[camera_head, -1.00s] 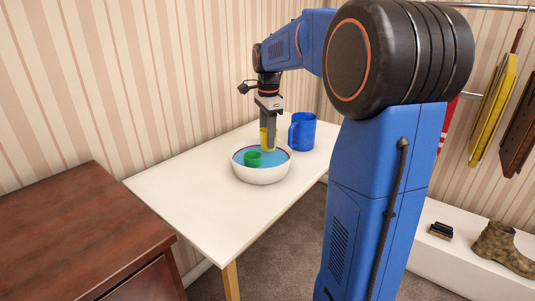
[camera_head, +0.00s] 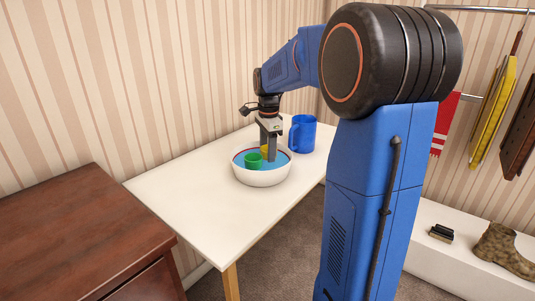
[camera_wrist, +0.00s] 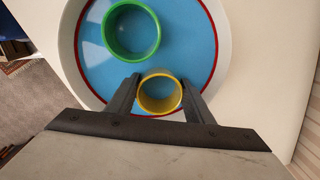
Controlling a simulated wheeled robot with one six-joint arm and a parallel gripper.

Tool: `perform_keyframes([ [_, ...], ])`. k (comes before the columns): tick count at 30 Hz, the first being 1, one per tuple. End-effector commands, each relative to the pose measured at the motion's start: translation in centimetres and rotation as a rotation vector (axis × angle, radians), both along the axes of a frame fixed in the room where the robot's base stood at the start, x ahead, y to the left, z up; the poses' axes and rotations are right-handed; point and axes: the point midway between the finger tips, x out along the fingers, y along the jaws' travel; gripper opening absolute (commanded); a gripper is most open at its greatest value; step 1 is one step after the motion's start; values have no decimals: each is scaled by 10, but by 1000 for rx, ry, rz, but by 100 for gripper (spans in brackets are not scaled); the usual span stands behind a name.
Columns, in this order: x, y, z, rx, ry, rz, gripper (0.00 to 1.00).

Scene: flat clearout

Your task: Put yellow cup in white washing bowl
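The yellow cup (camera_wrist: 160,93) stands inside the white washing bowl (camera_head: 262,176), near the inner edge of its blue floor. In the head view the cup (camera_head: 266,149) shows partly between the fingers. My gripper (camera_head: 268,160) reaches down into the bowl. In the wrist view my gripper (camera_wrist: 160,78) has one finger on each side of the cup. The fingers look open, with only slim gaps to the cup's sides. The bowl is white outside with a red ring and stands upright on the white table.
A green cup (camera_wrist: 132,29) stands in the same bowl, beside the yellow one; it also shows in the head view (camera_head: 253,160). A blue mug (camera_head: 303,134) stands just behind the bowl. The white table's (camera_head: 190,204) left part is clear. A brown dresser (camera_head: 70,235) is at left.

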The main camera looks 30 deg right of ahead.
Motion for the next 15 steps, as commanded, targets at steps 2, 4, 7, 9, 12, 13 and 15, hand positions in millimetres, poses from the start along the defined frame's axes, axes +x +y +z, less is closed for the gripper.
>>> perform_keyframes([
  [2, 0, 0, 0, 0, 0, 0, 60],
  [4, 0, 0, 0, 0, 0, 0, 60],
  [7, 0, 0, 0, 0, 0, 0, 60],
  [9, 0, 0, 1, 0, -1, 0, 60],
  [12, 0, 0, 4, 0, -2, 0, 60],
  [13, 0, 0, 6, 0, -2, 0, 60],
  [15, 0, 0, 13, -1, -3, 0, 60],
])
